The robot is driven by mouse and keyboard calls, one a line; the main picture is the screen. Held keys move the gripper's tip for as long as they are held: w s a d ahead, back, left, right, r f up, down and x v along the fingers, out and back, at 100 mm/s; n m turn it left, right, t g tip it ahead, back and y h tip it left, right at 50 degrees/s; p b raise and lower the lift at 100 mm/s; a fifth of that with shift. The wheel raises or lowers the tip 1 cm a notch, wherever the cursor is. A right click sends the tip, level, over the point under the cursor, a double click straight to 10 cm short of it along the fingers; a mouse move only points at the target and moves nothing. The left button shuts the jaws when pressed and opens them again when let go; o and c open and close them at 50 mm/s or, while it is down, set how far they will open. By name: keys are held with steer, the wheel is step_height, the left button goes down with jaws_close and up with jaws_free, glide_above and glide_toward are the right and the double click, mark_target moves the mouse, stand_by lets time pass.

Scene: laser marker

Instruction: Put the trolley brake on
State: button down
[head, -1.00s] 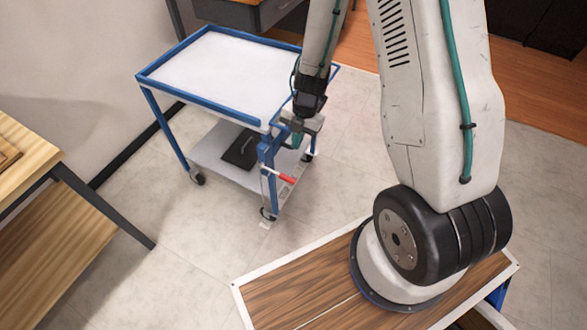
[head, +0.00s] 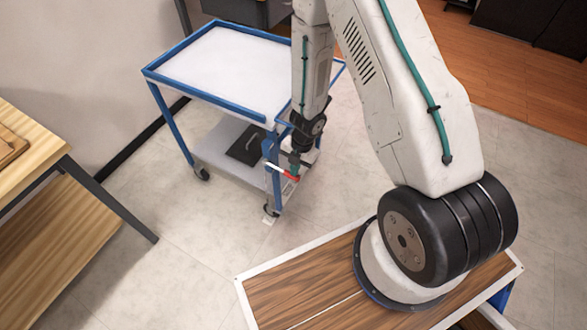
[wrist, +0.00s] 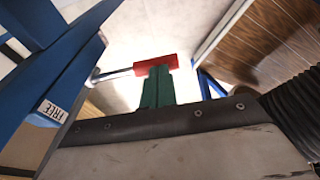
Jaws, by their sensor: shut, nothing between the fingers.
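The trolley (head: 200,86) has a blue frame, a white top and a lower shelf, and stands left of my arm. Its brake lever, a pale rod with a red grip (head: 290,176), sticks out from the near-right corner post. In the wrist view the red grip (wrist: 155,64) lies across the tips of my green fingers, its rod running left to the blue frame. My gripper (head: 293,163) is shut and empty, pointing down at the lever; it also shows in the wrist view (wrist: 157,82). I cannot tell whether the fingertips touch the grip. A "FREE" label (wrist: 52,110) is on the blue post.
A dark flat object (head: 246,145) lies on the trolley's lower shelf. A wooden table (head: 40,150) stands at the left. A wood-topped surface (head: 290,290) with a white edge lies under my arm's base. The floor between them is clear.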

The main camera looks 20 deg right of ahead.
steer(key=shift+f, duration=0.1)
steer(key=f, duration=0.4)
steer(key=shift+s+d+f, duration=0.1)
steer(key=shift+s+d, duration=0.05)
steer(key=shift+d, duration=0.15)
steer(key=shift+a, duration=0.15)
steer(key=shift+s+r, duration=0.1)
steer(key=shift+r, duration=0.2)
steer(key=s+d+r, duration=0.3)
steer(key=d+r, duration=0.3)
steer(key=r, duration=0.6)
